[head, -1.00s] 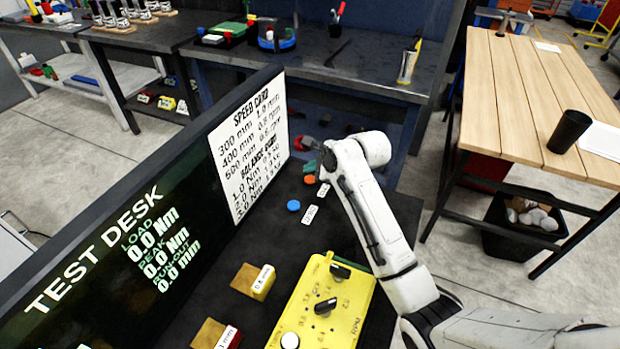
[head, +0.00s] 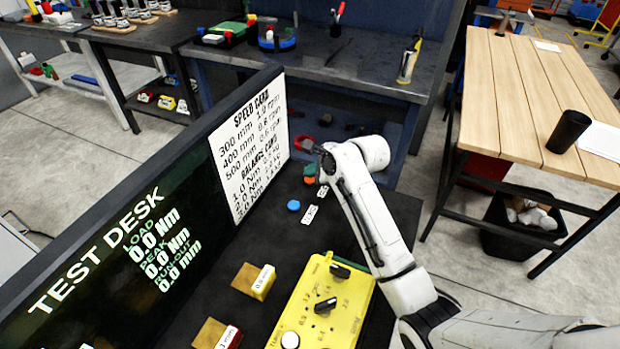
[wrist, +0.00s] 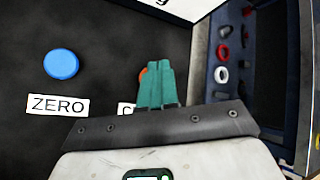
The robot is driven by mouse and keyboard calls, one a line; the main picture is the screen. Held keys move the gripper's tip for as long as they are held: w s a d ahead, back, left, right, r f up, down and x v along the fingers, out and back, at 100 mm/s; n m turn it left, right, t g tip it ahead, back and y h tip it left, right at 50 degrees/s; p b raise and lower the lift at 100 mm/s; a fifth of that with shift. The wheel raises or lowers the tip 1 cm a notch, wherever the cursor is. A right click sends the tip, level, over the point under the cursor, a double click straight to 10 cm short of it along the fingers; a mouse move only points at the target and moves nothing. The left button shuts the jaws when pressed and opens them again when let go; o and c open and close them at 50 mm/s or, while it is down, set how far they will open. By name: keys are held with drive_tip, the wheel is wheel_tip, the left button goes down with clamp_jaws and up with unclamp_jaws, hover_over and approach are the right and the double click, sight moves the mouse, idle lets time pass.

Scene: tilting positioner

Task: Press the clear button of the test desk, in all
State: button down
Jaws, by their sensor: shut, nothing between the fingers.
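The orange button (head: 309,181) is on the dark desk top beside the screen. In the wrist view only a sliver of the orange button (wrist: 142,75) shows, left of my fingertips. A label starting with "C" (wrist: 126,109) lies below it, mostly hidden by the fingers. My gripper (head: 310,170) has teal fingers, shut together and empty. In the wrist view the gripper (wrist: 153,65) covers most of the orange button. I cannot tell whether the fingertips touch it. The test desk screen (head: 130,245) reads 0.0 for load, peak and run-out.
A blue button (wrist: 61,64) with a ZERO label (wrist: 58,105) is left of the orange one. A yellow panel with black knobs (head: 320,305) and small labelled blocks (head: 255,280) stand nearer. The upright screen and speed card (head: 250,150) border the desk's left side.

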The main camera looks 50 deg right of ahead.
sight(312, 181)
drive_tip(key=shift+f, duration=0.45)
idle(0.6)
drive_tip(key=shift+r, duration=0.15)
drive_tip(key=shift+r+p, duration=0.75)
drive_tip(key=shift+p, duration=0.45)
wheel_tip(312, 181, up, 5)
drive_tip(key=p, duration=0.5)
drive_tip(key=shift+p, duration=0.35)
